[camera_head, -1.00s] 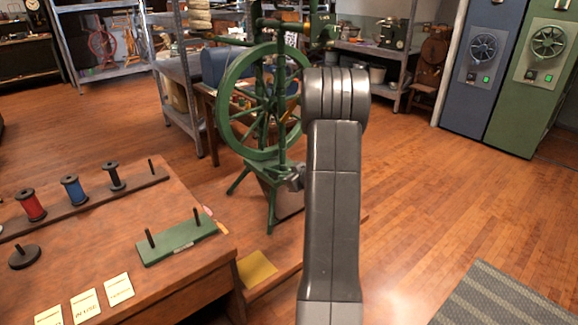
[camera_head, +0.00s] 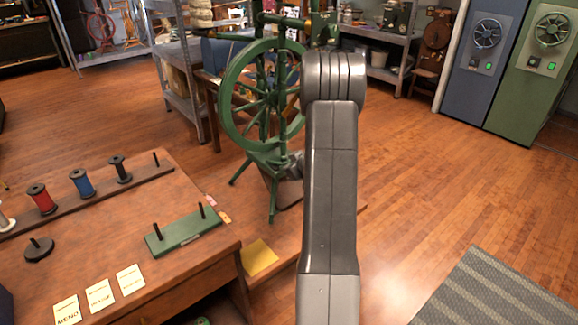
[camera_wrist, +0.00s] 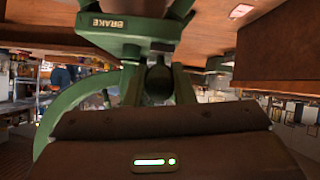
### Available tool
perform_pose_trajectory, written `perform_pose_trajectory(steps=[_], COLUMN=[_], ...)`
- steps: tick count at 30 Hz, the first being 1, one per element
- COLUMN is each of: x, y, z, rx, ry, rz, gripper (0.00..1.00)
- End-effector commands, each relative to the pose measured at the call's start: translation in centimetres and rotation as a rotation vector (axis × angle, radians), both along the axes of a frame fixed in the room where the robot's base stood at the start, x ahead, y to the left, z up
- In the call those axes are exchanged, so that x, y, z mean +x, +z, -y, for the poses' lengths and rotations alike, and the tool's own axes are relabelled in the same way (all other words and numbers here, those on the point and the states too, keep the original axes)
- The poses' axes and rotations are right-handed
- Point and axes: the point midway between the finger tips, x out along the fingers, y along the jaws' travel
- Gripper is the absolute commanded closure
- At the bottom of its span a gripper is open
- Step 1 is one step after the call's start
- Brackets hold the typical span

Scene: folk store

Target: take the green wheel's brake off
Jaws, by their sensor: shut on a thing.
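The green spinning wheel (camera_head: 228,113) stands upright on its legs left of my arm in the head view. In the wrist view its green frame (camera_wrist: 176,30) fills the upper middle, with a pale BRAKE label (camera_wrist: 107,22) on it. In the head view my gripper (camera_head: 293,165) is at the wheel's lower right side, partly hidden by my arm. I cannot tell the brake's position.
A wooden bench (camera_head: 110,238) at the left holds several spools, a green peg block (camera_head: 183,238) and paper cards. Metal shelving (camera_head: 178,80) stands behind the wheel. Blue (camera_head: 475,85) and green (camera_head: 535,95) cabinets stand at the right.

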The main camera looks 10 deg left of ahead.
Motion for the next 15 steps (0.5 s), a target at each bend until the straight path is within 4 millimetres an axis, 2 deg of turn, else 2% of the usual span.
perform_pose_trajectory(steps=[1, 4, 15], x=[0.04, 0.04, -0.25], y=[0.1, 0.09, 0.47], z=[-0.04, -0.03, 0.37], rx=[0.0, 0.0, 0.001], ry=[0.0, 0.001, 0.0], rz=[0.002, 0.002, 0.002], gripper=[0.73, 0.56, 0.56])
